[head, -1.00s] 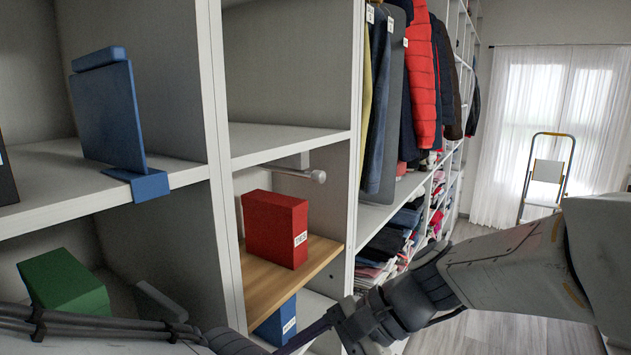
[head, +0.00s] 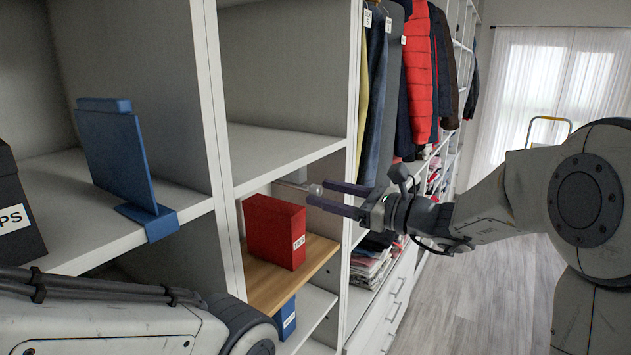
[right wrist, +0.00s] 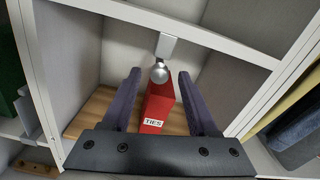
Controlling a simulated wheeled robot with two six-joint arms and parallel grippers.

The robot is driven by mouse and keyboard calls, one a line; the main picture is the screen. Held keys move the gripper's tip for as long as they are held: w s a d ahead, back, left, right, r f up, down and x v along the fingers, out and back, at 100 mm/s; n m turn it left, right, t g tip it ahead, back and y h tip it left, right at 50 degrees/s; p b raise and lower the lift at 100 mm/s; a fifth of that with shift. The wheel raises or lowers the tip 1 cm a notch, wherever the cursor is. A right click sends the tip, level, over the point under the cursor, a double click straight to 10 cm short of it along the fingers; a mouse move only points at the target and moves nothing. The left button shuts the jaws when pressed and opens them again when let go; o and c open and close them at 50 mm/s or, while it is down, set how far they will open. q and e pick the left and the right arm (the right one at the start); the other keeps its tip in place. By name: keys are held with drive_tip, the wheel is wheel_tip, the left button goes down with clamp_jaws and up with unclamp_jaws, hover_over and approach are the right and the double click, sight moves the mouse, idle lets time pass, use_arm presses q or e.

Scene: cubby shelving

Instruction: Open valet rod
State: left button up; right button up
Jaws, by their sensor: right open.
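The valet rod (head: 311,187) is a short metal rod with a round knob, mounted under the white shelf above the red box. In the right wrist view its silver knob (right wrist: 159,72) shows between and beyond my two fingers, below a pale bracket. My right gripper (head: 314,193) is open with its fingertips at the knob, one finger on each side; I cannot tell whether they touch it. It also shows in the right wrist view (right wrist: 159,85). My left arm enters at the lower left of the head view, but its gripper is out of view.
A red box (head: 274,231) labelled TIES stands on a wooden shelf (head: 318,249) below the rod. A blue divider (head: 118,155) stands on the left shelf, near a dark box (head: 15,215). Hanging clothes (head: 420,75) are just right of the upright panel.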

sight(321, 192)
drive_tip(key=shift+p+x, duration=0.45)
drive_tip(key=shift+x, duration=1.1)
clamp_jaws()
